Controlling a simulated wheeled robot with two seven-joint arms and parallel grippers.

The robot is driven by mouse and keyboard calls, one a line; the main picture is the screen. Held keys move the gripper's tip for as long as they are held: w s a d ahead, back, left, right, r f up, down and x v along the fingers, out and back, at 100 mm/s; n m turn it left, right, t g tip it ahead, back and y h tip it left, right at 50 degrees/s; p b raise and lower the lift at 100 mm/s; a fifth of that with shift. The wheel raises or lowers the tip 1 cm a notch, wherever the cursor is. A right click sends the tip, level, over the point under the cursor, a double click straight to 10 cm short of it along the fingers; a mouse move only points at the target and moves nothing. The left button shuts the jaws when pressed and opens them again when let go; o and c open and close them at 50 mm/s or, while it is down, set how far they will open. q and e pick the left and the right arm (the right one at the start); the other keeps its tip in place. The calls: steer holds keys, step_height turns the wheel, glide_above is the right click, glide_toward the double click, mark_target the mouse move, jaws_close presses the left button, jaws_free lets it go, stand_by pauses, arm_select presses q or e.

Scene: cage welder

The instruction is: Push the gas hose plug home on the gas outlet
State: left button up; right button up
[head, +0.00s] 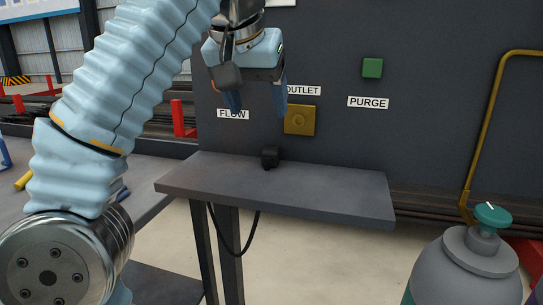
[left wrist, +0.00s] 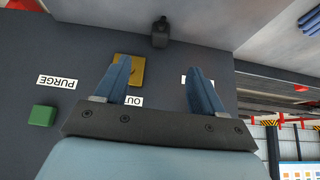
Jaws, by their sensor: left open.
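The black gas hose plug (head: 270,157) stands on the grey shelf (head: 335,196), near its back edge. It also shows in the left wrist view (left wrist: 160,32), ahead of the fingers. A dark hose (head: 238,250) hangs in a loop under the shelf. The gas outlet (head: 299,120) is a brass square on the dark panel, above and right of the plug; the two are apart. My left gripper (head: 258,106) is open and empty, fingers pointing down, above the plug and left of the outlet. In the left wrist view one finger partly covers the outlet (left wrist: 136,72). My right gripper is out of view.
A green button (head: 372,68) sits on the panel above the PURGE label (head: 368,102). The FLOW label (head: 233,114) is behind my left fingers. A gas cylinder (head: 465,270) stands at the lower right. The shelf's right part is clear.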

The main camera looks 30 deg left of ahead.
arm_select(q)
glide_toward(270, 150)
steer(key=x, duration=0.4)
steer(key=shift+f, duration=0.15)
steer(key=x, duration=0.5)
stand_by(0.3)
